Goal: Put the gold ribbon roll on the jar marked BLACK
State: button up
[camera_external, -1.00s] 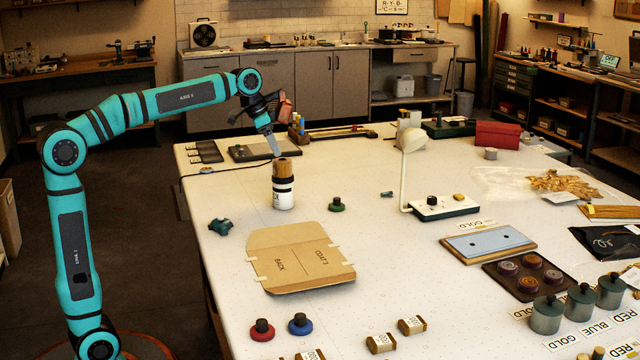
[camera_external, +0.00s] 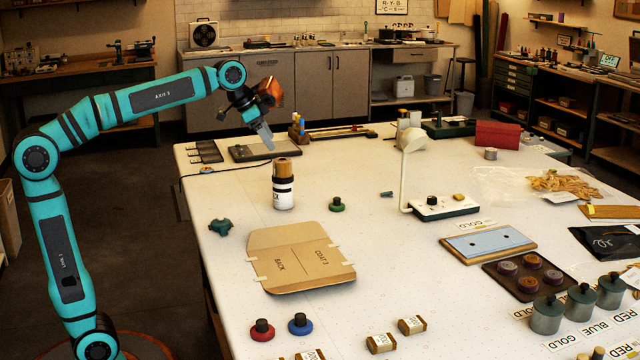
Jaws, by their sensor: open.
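A white jar (camera_external: 284,200) with a dark band stands upright on the table, left of the middle. Only the end of its label shows, seemingly "CK". A gold-brown roll (camera_external: 285,168) sits upright on top of the jar. My gripper (camera_external: 269,146) is open and empty, above and a little left of the roll, pointing down. It is apart from both roll and jar. Its two fingers overlap in this view.
A flat cardboard folder (camera_external: 297,262) lies in front of the jar. A green-based knob (camera_external: 337,204) and a white lamp (camera_external: 406,175) stand to the right. A dark flat board (camera_external: 255,152) lies behind. Grey canisters (camera_external: 580,303) stand front right.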

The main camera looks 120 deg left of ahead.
jog(key=w+d+m+t+y, duration=0.1)
jog(key=w+d+t, duration=0.15)
jog(key=d, duration=0.95)
jog(key=w+d+m+t, duration=0.2)
jog(key=d+t, duration=0.1)
jog(key=d, duration=1)
jog(key=s+d+f+m+t+h, duration=0.1)
jog(key=s+d+f+t, duration=0.1)
jog(key=d, duration=0.5)
jog(key=s+d+f+m+t+h, duration=0.1)
jog(key=s+d+f+t+h, duration=0.1)
jog(key=d, duration=0.5)
jog(key=s+d+f+m+t+h, duration=0.1)
jog(key=s+d+f+t, duration=0.1)
jog(key=s+d, duration=0.3)
jog(key=d+t, duration=0.1)
jog(key=d, duration=0.1)
jog(key=shift+s+d+m, duration=0.2)
jog(key=shift+d+m, duration=0.1)
jog(key=shift+d, duration=0.05)
